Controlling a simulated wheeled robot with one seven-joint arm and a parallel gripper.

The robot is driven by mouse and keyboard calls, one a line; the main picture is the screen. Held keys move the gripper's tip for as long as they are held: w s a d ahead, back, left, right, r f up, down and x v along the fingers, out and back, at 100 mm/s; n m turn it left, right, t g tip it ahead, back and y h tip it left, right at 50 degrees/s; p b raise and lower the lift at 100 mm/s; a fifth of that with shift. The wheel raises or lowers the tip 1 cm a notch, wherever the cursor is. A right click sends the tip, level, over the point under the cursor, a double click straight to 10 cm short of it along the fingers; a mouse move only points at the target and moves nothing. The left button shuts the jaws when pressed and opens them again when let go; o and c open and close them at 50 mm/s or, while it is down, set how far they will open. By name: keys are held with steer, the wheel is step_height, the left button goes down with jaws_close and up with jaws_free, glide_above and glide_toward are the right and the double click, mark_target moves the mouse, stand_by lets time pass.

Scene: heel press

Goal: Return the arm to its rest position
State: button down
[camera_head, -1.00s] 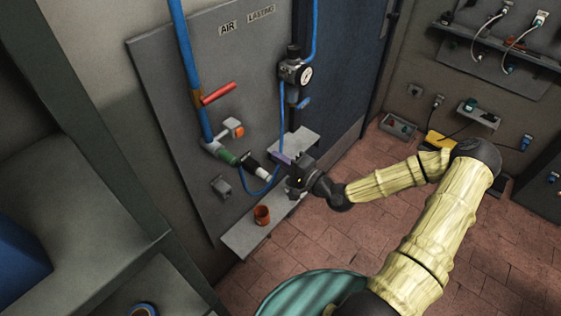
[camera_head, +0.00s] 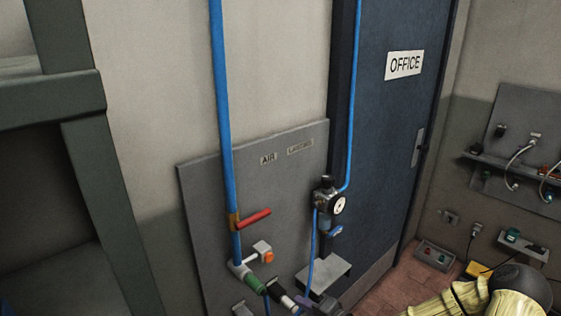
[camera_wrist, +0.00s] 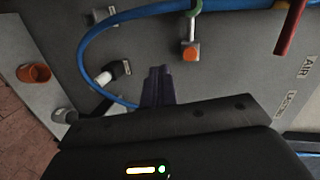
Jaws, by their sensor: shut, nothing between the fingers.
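The fingers point toward the grey panel (camera_wrist: 235,60), beside the curved blue hose (camera_wrist: 88,50). A black and white hose coupling (camera_wrist: 112,72) is left of the fingertips, apart from them in the picture. The fingertips are not clear in the head view.
The panel carries a red lever (camera_head: 253,217), an orange button (camera_head: 268,257), a gauge (camera_head: 339,204) and a small shelf (camera_head: 323,275). An orange-red cup (camera_wrist: 36,73) stands on a ledge in the wrist view. A dark blue office door (camera_head: 385,150) is right of the panel; shelving (camera_head: 55,115) is left.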

steer(key=s+d+f+n+g+h, duration=0.3)
steer(key=s+d+n+g+h, duration=0.2)
steer(key=s+n+g+h, duration=0.15)
steer(key=s+d+r+g+h, duration=0.1)
steer(key=s+d+r+h, duration=0.2)
steer(key=s+r, duration=0.7)
step_height(320, 180, up, 4)
steer(key=shift+s+r+n+h, duration=0.25)
steer(key=shift+n+h, duration=0.2)
steer(key=shift+h, duration=0.5)
steer(key=shift+d+g, duration=0.1)
steer(key=shift+g, duration=0.15)
